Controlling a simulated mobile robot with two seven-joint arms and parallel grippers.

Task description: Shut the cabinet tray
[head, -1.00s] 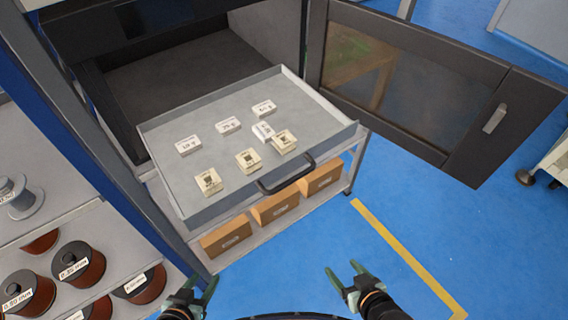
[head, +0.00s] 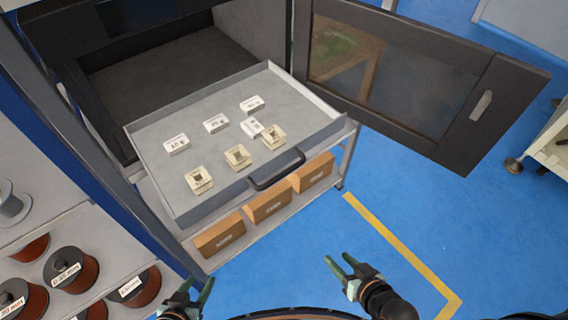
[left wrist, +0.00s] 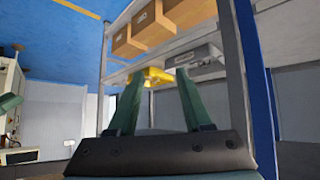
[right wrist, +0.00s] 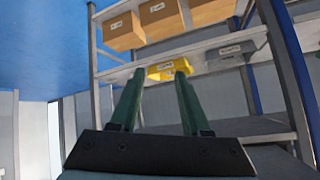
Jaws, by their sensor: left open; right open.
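The grey cabinet tray (head: 215,185) is pulled out of the dark cabinet (head: 165,75) in the head view. Its black handle (head: 277,170) is on the front wall. Several small labelled boxes and parts lie in it. The cabinet's dark glazed door (head: 395,75) is swung open to the right. My left gripper (head: 198,288) is open and empty at the bottom, below the tray and apart from it. My right gripper (head: 340,265) is open and empty over the floor, in front of the handle and apart from it. Neither wrist view clearly shows the tray.
Cardboard boxes (head: 268,204) stand on a shelf under the tray. A yellow bin (right wrist: 169,69) shows lower on the rack in the right wrist view. Wire spools (head: 70,268) fill a shelf at the left. A blue post stands beside them. Blue floor with a yellow line (head: 400,250) is clear at the right.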

